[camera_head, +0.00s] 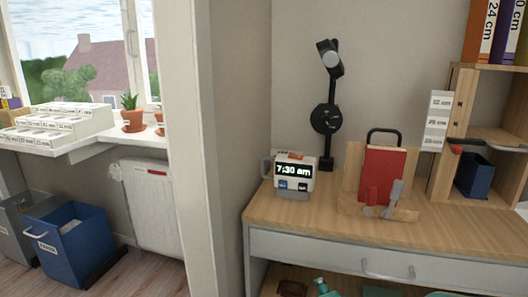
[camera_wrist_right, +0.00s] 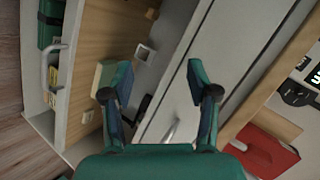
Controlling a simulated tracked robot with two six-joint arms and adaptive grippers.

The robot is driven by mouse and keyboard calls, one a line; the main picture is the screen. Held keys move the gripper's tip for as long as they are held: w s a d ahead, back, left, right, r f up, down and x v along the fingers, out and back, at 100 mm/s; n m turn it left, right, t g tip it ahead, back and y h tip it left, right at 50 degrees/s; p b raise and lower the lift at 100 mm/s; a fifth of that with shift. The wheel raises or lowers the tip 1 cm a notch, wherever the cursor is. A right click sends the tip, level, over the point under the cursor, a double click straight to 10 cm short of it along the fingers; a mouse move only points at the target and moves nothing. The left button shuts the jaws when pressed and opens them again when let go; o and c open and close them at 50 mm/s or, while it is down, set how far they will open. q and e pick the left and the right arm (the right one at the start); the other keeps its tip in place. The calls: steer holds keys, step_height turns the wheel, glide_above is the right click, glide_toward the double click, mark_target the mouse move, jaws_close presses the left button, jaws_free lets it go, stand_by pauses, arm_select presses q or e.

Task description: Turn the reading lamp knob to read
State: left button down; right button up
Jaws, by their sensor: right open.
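The black reading lamp stands against the wall behind the desk in the head view. Its lamp head (camera_head: 329,58) is tilted at the top of a thin stem. A round black disc (camera_head: 326,119) sits on the stem below it; I cannot tell which setting it shows. My right gripper (camera_wrist_right: 158,75) shows only in the right wrist view, its two teal fingers apart with nothing held between them. My left gripper is in neither view.
On the desk (camera_head: 285,211), a digital clock (camera_head: 295,182) stands just in front of the lamp. A red book (camera_head: 385,173) in a wooden holder is to its right. A wooden shelf unit (camera_head: 440,180) stands further right. A wall edge (camera_head: 210,150) is left of the desk.

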steer(key=s+f+n+g+y, duration=0.2)
steer(key=s+f+n+g, duration=0.35)
steer(key=s+f, duration=0.95)
steer(key=s+a+f+n+g+y, duration=0.1)
steer(key=s+f+n+g, duration=0.2)
steer(key=s+f, duration=0.35)
steer(key=s+a+f+n+g+y, duration=0.1)
steer(key=s+a+f+n+g, duration=0.2)
steer(key=s, duration=0.6)
step_height(320, 180, up, 28)
steer(key=s+p, duration=0.1)
steer(key=p, duration=2.7)
steer(key=shift+s+d+n+p, duration=0.15)
steer(key=shift+d+n+p, duration=0.2)
steer(key=shift+d, duration=0.1)
steer(key=shift+f, duration=0.1)
